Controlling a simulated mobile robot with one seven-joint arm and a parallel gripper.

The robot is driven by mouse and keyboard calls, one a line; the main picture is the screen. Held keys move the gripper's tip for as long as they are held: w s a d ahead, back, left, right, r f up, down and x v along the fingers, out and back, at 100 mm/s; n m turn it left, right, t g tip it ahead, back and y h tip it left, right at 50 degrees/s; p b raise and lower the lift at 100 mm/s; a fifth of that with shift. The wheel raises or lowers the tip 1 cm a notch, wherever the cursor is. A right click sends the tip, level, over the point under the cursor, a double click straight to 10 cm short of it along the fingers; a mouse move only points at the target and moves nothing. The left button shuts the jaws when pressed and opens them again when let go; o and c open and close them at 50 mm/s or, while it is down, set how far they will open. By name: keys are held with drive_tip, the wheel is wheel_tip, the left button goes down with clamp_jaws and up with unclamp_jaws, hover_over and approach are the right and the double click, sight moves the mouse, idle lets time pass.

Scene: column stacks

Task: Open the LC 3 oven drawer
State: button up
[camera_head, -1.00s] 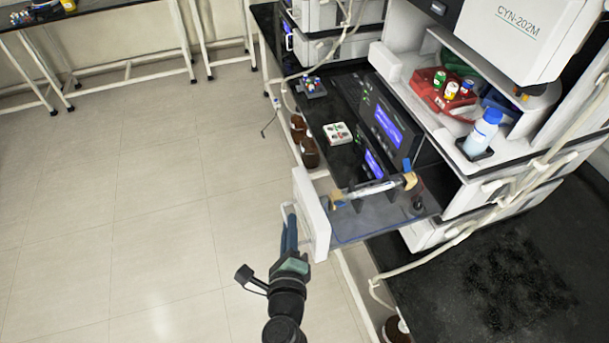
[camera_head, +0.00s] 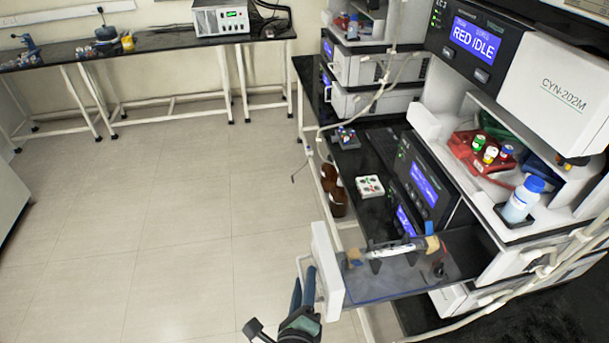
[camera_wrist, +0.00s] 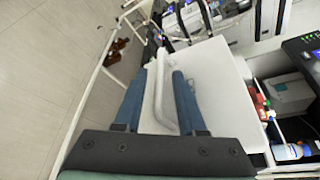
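The oven drawer (camera_head: 395,284) is pulled well out of the instrument stack, with a column on holders lying inside it. Its white front panel (camera_head: 327,266) carries a white loop handle (camera_head: 301,272), which also shows in the wrist view (camera_wrist: 157,98). My gripper (camera_head: 303,287) is at the handle, with its two blue fingers spread. In the wrist view my gripper (camera_wrist: 160,72) has one finger on each side of the handle bar, with a gap visible at the right finger. The LC 3 label (camera_head: 438,14) is on the unit with the "RED IDLE" display.
A blue-capped bottle (camera_head: 522,200) and a red tray (camera_head: 478,154) with vials stand on a shelf above the drawer. A white vial block (camera_head: 370,186) is on the black bench. Brown bottles (camera_head: 333,190) stand beside the bench. The floor at left is clear.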

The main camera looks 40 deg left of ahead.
drive_tip(key=b+v, duration=0.4)
drive_tip(key=v, duration=0.9)
idle(0.5)
